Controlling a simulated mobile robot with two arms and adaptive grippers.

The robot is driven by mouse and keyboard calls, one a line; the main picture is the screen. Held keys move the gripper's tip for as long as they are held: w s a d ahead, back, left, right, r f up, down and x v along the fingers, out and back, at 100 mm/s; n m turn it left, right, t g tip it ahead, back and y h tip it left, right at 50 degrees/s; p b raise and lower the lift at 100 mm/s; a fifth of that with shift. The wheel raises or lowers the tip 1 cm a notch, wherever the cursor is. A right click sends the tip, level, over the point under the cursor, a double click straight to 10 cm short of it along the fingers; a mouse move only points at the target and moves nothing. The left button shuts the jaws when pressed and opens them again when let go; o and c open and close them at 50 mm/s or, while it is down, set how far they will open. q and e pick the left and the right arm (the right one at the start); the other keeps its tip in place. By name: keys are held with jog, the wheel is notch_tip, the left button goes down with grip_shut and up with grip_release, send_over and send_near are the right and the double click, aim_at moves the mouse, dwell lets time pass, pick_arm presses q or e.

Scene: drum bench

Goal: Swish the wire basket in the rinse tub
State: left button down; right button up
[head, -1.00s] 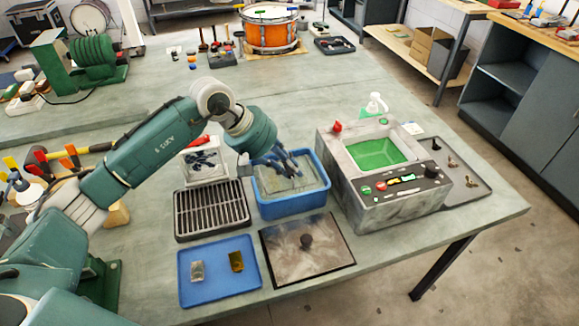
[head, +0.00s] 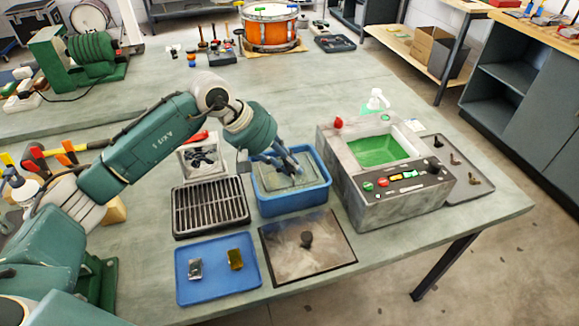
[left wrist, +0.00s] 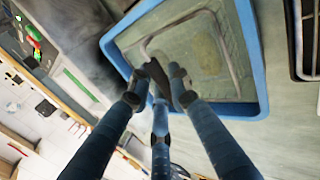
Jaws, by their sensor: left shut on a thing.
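The blue rinse tub (head: 294,203) stands on the bench, left of the grey machine. The wire basket (head: 300,181) sits low inside it, and only parts of its pale rim show. In the left wrist view the basket's thin rim (left wrist: 228,62) lies within the tub's blue edge (left wrist: 249,50). My left gripper (head: 290,167) reaches down into the tub from the left. Its fingers (left wrist: 160,85) are closed around a dark piece at the basket, probably its handle. The fingers hide most of the grip. My right gripper is not in view.
A grey machine (head: 400,195) with a green basin stands right of the tub. A black drain rack (head: 210,207) stands left. A blue tray (head: 216,291) with two small metal pieces and a dark plate with a knob (head: 307,240) lie in front.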

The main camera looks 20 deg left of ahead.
pick_arm(q)
jog(key=shift+r+p, duration=1.45)
jog(key=shift+r, duration=2.75)
